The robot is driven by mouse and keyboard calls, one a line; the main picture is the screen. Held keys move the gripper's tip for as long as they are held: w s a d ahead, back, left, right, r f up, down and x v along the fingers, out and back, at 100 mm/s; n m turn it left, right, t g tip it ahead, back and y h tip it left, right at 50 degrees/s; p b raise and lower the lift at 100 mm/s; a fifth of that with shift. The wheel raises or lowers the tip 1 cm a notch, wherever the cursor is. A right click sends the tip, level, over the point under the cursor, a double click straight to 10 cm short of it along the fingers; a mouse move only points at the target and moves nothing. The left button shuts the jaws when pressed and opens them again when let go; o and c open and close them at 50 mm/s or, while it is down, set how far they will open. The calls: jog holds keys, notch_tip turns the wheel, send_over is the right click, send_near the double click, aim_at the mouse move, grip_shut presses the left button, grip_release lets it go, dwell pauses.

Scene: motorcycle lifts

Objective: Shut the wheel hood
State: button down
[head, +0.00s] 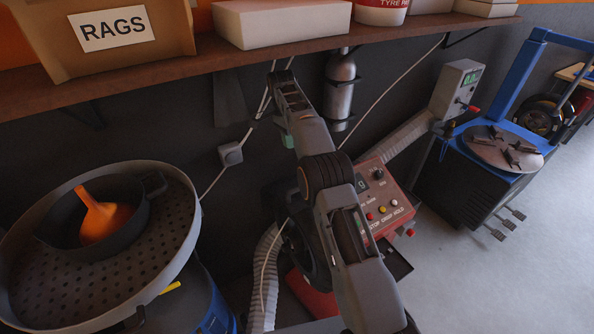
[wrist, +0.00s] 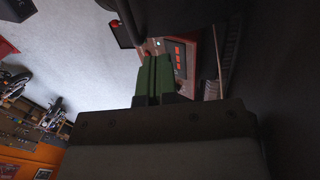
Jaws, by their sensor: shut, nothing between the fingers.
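The red machine (head: 385,205), with a small display and coloured knobs, stands below the shelf, partly behind my arm. Its panel also shows in the wrist view (wrist: 181,58), just beyond my fingers. My gripper (wrist: 160,60) has its two green fingers together with nothing between them. A dark, smooth shape (wrist: 185,14) fills the top of the wrist view above the fingertips. I cannot tell whether it is the wheel hood or whether the fingers touch it. My arm covers much of the machine in the head view, so the hood's position is not clear.
A wooden shelf (head: 240,58) with boxes runs above my arm. A round perforated basin (head: 150,245) holding a dark pot and orange funnel stands at left. A blue tyre changer (head: 465,165) stands at right. Grey floor (head: 500,270) is clear at lower right.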

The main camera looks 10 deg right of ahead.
jog(key=b, duration=0.1)
send_near(296, 200)
jog(key=w, duration=0.1)
jog(key=w+d, duration=0.1)
jog(key=w, duration=0.1)
jog(key=w+f, duration=0.1)
jog(key=w, duration=0.1)
jog(key=shift+d+f, duration=0.1)
jog(key=shift+d, duration=0.1)
jog(key=shift+s+d+f, duration=0.2)
jog(key=shift+s+f, duration=0.05)
jog(key=shift+s, duration=0.35)
jog(key=shift+s+d+f, duration=0.2)
jog(key=shift+s+f, duration=0.05)
jog(key=shift+s, duration=0.35)
jog(key=shift+s+d+f, duration=0.2)
jog(key=shift+s+f, duration=0.1)
jog(key=shift+s, duration=0.3)
